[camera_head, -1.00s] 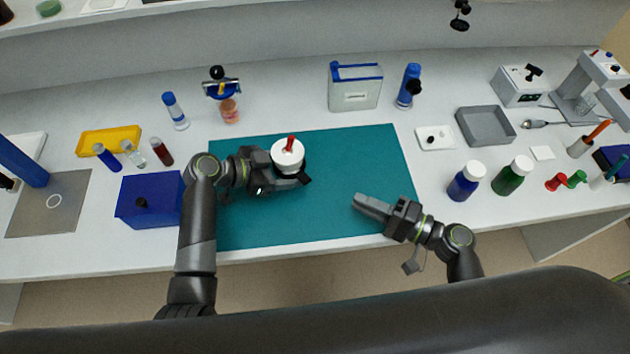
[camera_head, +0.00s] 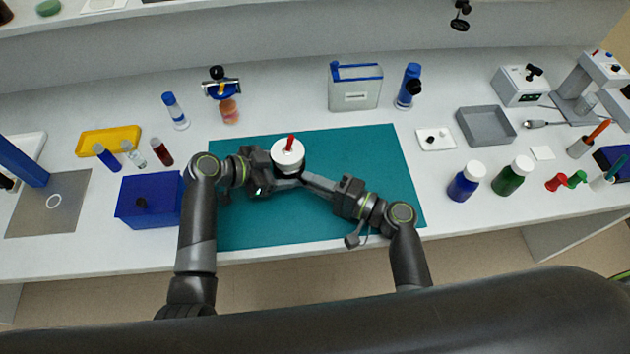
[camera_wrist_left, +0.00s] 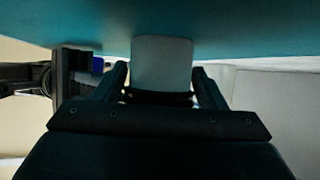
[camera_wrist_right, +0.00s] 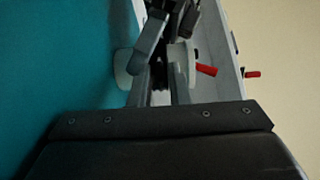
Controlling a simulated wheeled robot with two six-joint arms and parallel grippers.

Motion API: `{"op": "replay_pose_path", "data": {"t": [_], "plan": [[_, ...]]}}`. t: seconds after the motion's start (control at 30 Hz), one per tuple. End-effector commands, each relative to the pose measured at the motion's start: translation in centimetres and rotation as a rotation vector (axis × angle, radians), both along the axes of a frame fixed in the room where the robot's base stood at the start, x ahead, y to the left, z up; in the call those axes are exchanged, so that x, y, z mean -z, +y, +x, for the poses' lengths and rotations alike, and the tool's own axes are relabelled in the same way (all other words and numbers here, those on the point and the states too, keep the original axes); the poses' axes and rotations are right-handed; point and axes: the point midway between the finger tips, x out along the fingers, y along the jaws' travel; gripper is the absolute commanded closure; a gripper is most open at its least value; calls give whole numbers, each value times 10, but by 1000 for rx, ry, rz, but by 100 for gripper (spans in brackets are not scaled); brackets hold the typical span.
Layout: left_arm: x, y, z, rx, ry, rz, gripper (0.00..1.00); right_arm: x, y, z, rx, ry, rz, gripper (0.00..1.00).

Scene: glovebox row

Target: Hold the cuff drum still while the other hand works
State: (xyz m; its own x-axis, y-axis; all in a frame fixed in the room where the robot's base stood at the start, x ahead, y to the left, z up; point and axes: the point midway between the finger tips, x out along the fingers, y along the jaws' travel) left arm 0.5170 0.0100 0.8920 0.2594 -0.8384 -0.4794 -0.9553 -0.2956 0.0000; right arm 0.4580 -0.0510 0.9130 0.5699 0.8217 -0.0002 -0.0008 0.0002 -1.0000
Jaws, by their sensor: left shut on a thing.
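The cuff drum (camera_head: 283,158), white and round with a red handle (camera_head: 290,142) on top, stands over the left half of the teal mat (camera_head: 370,160). My left gripper (camera_head: 281,177) is shut on it from the left. In the left wrist view the drum's pale cylinder (camera_wrist_left: 161,62) sits between both fingers. My right gripper (camera_head: 306,180) points at the drum's lower right side, with its tips close to it. In the right wrist view (camera_wrist_right: 160,85) a narrow gap shows between its fingers. I cannot tell whether they touch the drum.
A blue box (camera_head: 150,203) stands left of my left arm. Several vials and a yellow tray (camera_head: 108,141) lie behind it. A grey container (camera_head: 355,88) stands behind the mat. Bottles (camera_head: 466,182) and a grey tray (camera_head: 485,127) are to the right.

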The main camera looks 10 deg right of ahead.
Motion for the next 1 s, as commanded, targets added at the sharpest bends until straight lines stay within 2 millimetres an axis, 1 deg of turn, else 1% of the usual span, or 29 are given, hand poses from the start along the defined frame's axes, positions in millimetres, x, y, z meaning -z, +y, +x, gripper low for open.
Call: {"op": "replay_pose_path", "data": {"t": [0.13,0.17,0.27,0.3,0.6,0.67,0.83,0.87,1.0], "plan": [[0,0,0,0,0,0,48,0,0,0,0,0,0,84],[0,0,0,0,0,0,48,0,0,0,0,0,0,85],[0,0,0,0,0,0,48,0,0,0,0,-1,-1,98],[0,0,0,0,0,0,48,0,0,0,0,-1,-1,100],[0,0,0,0,0,0,48,-1,0,0,0,-1,-1,100],[0,0,0,0,0,0,48,-5,0,0,-1,-4,0,100],[2,1,0,-2,1,5,48,-26,0,0,-3,-8,4,100],[2,1,0,-2,2,6,57,-28,1,0,-4,-8,5,100],[2,1,0,-1,2,5,57,-31,0,0,-2,-5,4,100]]}}
